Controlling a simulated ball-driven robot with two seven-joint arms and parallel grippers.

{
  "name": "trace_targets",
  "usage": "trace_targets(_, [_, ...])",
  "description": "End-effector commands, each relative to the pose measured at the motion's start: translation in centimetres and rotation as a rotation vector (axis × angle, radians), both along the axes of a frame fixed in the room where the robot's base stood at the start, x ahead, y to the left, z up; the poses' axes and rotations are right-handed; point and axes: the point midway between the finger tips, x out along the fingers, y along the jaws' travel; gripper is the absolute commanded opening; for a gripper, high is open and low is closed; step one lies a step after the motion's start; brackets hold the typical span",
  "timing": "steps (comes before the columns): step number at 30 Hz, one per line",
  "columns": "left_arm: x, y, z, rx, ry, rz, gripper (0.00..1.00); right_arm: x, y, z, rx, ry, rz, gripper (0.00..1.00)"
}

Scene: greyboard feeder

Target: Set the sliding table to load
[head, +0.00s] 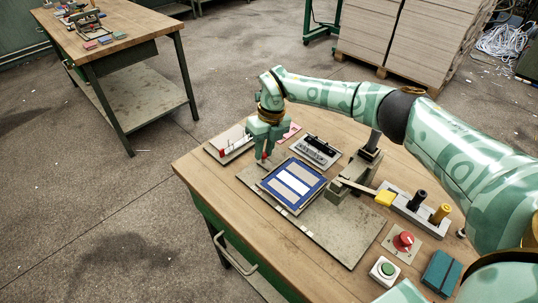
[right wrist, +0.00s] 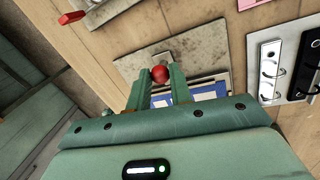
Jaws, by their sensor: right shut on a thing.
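The sliding table (head: 292,184) is a blue-edged plate with white and grey bands, on a grey metal base plate (head: 345,238) on the bench. A round red knob (right wrist: 159,73) stands by its far left end. My right gripper (head: 265,158) reaches down there. In the right wrist view my right gripper (right wrist: 158,78) is shut on the red knob, with a fingertip on each side. The blue and white plate (right wrist: 190,95) shows partly behind the fingers. Any load marking is too small to read. My left gripper is not in view.
To the right stand a lever with a yellow grip (head: 384,198), a holder with black and yellow handles (head: 414,208), a red knob switch (head: 403,241), a green button (head: 386,270) and a teal box (head: 441,272). A tray with black parts (head: 317,151) lies behind the table.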

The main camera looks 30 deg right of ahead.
Motion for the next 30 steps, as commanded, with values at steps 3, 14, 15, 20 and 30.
trace_targets(3, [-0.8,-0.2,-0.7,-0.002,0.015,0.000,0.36,0.8,0.2,-0.2,-0.002,-0.001,-0.001,0.00])
trace_targets(14, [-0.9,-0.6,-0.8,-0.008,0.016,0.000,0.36,1.2,0.3,0.2,-0.002,-0.009,0.001,0.00])
trace_targets(15, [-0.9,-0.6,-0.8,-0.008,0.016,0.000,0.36,1.2,0.3,0.2,-0.002,-0.010,0.001,0.00])
trace_targets(20, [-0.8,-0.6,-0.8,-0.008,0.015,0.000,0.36,1.2,0.3,0.2,-0.001,-0.008,0.002,0.43])
trace_targets(30, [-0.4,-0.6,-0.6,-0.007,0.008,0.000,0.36,1.1,0.2,0.8,-0.001,-0.006,0.001,0.43])
